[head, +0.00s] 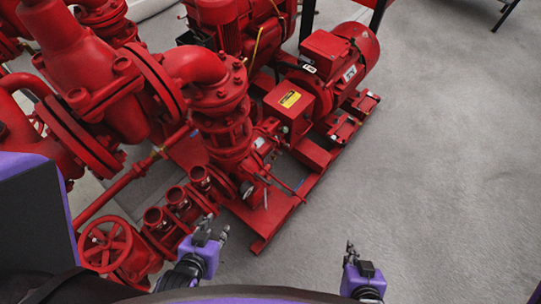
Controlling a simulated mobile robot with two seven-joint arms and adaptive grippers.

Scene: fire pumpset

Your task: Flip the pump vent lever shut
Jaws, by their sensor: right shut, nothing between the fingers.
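The red pump (228,135) stands upright at the centre of the head view, with pipe flanges above it. A small pale lever-like part (266,198) shows low on its front side. It is too small to tell for certain whether it is the vent lever or which way it is set. My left gripper (217,224) is below and left of this part, close to the pump base; its fingertips look apart and hold nothing visible. My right gripper (349,247) is shut and empty over bare floor, right of the pump base.
A red motor (340,58) and a control box with a yellow label (289,99) sit behind the pump on the red base frame (268,222). A red handwheel (105,243) and pipework crowd the left. Grey floor (440,150) is clear on the right.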

